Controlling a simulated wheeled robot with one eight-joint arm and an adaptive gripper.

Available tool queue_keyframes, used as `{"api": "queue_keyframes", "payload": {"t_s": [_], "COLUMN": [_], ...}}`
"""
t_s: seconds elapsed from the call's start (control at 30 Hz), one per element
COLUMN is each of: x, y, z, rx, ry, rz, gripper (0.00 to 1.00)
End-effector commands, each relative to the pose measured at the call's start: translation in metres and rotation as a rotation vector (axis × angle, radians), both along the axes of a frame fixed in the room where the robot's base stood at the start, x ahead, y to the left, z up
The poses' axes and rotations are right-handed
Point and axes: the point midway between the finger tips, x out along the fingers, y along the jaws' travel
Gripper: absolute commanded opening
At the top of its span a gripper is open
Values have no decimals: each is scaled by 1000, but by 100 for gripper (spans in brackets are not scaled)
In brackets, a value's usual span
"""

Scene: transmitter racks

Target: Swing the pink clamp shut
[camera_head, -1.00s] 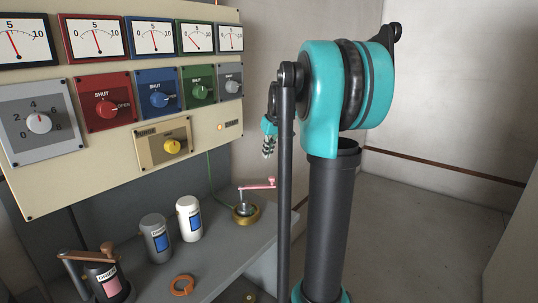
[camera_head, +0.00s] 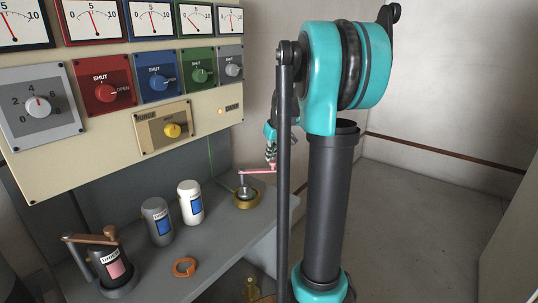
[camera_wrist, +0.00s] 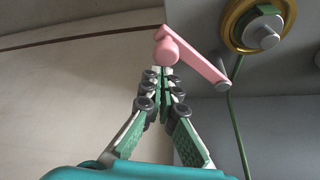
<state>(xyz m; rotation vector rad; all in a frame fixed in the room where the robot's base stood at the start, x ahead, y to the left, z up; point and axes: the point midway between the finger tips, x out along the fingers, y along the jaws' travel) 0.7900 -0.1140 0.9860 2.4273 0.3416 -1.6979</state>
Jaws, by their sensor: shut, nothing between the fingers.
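The pink clamp (camera_head: 257,171) is a thin pink lever on a grey post above a round brass base (camera_head: 246,200), at the back end of the grey bench. In the head view the lever lies about level, pointing right. In the wrist view the pink lever (camera_wrist: 196,56) has a rounded knob at its left end, and the brass ring (camera_wrist: 231,28) is at upper right. My gripper (camera_wrist: 161,76) is shut and empty, its fingertips right at the knob; I cannot tell whether they touch. My gripper (camera_head: 271,158) is partly hidden behind my arm in the head view.
A grey can (camera_head: 157,222) and a white can (camera_head: 190,203) stand left of the clamp. An orange ring (camera_head: 184,267) lies on the bench (camera_head: 222,232). A dark canister (camera_head: 112,265) stands front left. The dial panel (camera_head: 65,150) rises behind. A green wire (camera_wrist: 237,125) runs beside the clamp.

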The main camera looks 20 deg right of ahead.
Motion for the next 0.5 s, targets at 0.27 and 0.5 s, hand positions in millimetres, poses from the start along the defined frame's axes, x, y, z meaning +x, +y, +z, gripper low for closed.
{"api": "queue_keyframes", "payload": {"t_s": [0.27,0.5], "x": [-1,-6], "y": [0,1], "z": [0,0], "rx": [-1,0], "ry": [0,0], "rz": [-7,-54], "gripper": [0,0]}}
